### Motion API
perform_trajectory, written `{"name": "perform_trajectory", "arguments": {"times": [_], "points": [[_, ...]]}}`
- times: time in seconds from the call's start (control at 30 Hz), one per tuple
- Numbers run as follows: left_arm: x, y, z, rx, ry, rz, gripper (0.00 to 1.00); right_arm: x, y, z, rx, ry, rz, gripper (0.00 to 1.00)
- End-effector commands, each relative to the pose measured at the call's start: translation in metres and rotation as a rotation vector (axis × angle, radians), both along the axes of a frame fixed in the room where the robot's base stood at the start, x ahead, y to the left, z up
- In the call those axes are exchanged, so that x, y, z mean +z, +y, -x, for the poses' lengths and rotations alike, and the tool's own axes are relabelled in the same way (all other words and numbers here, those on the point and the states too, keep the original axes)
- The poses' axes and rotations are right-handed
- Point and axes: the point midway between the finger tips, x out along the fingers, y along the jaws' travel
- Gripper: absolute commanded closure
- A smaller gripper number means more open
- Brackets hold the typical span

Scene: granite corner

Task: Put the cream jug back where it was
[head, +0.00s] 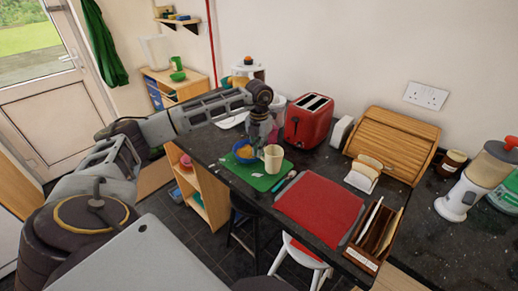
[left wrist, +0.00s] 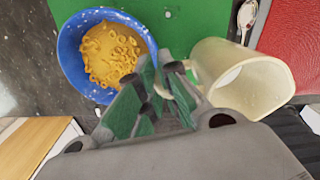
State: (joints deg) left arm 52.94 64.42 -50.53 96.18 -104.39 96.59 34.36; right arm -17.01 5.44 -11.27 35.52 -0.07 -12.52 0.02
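The cream jug (head: 274,159) is upright at the right part of the green mat (head: 256,182), beside the blue bowl of cereal rings (head: 238,151). I cannot tell whether its base touches the mat. In the left wrist view the jug (left wrist: 232,78) is to the right of the fingers, its open mouth toward the lower right. My left gripper (head: 258,143) points down between bowl and jug. Its green-padded fingers (left wrist: 160,92) are closed around the jug's handle, which they partly hide. The bowl (left wrist: 68,50) is just left of them. My right gripper is not in view.
A spoon (left wrist: 247,14) lies right of the mat, before the red mat (head: 320,205). A red toaster (head: 308,122) stands behind. A wooden cutlery box (head: 376,235), a toast rack (head: 364,175) and a bread bin (head: 392,143) are to the right.

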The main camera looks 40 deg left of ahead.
Motion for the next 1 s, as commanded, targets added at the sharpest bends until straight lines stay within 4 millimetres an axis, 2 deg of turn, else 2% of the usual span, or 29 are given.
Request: {"name": "perform_trajectory", "arguments": {"times": [0.27,0.67,1.0], "points": [[0.014,0.0,-0.001,0.0,-0.004,0.0,0.75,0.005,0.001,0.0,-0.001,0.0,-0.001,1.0],[0.07,0.0,-0.001,-0.001,-0.005,0.001,0.75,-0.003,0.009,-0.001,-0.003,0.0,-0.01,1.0],[0.115,0.0,-0.001,0.0,-0.003,0.002,0.73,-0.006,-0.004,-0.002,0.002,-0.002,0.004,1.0]]}}
